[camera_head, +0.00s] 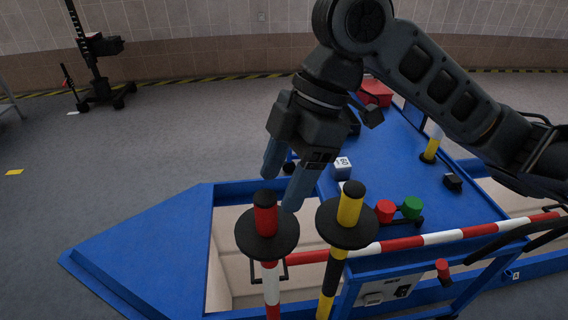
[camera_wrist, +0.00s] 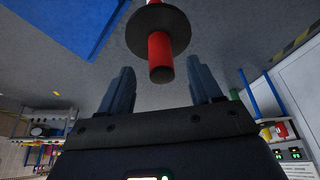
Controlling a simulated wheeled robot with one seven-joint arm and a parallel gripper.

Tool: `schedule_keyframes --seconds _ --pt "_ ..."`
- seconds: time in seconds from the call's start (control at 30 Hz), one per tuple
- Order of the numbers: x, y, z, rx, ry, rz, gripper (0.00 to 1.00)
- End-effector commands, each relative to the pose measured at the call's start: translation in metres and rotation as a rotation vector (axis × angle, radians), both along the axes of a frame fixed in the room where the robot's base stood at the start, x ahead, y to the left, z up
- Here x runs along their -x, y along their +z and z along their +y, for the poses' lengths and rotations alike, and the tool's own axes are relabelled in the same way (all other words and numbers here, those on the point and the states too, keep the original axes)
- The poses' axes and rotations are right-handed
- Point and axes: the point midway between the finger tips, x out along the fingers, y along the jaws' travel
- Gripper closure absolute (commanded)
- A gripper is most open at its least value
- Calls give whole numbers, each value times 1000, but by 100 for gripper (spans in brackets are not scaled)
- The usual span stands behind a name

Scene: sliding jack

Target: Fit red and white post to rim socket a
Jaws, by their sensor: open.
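The red and white post (camera_head: 265,215) stands upright at the front, with a red top, a black disc and red and white bands below. My gripper (camera_head: 281,188) is open and empty, its blue fingers just above and behind the post's red top. In the wrist view, the post's red end (camera_wrist: 160,60) shows between and beyond the two fingers of my gripper (camera_wrist: 164,78), with no visible contact. A small white tag that seems to read "A" (camera_head: 516,275) is on the blue rim at the right. I cannot make out rim socket a itself.
A yellow and black post (camera_head: 350,205) with a black disc stands close right of the red and white post. A red and white bar (camera_head: 430,239) runs along the blue frame. Red (camera_head: 385,210) and green (camera_head: 411,206) knobs and a white cube (camera_head: 342,167) are on the blue deck.

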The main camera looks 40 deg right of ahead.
Motion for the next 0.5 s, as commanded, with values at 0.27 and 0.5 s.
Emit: schedule_keyframes --seconds 0.27,0.5 --pt "-5 -38 16 -3 0 -1 36" --pt "-7 -55 22 -3 -1 -3 36"
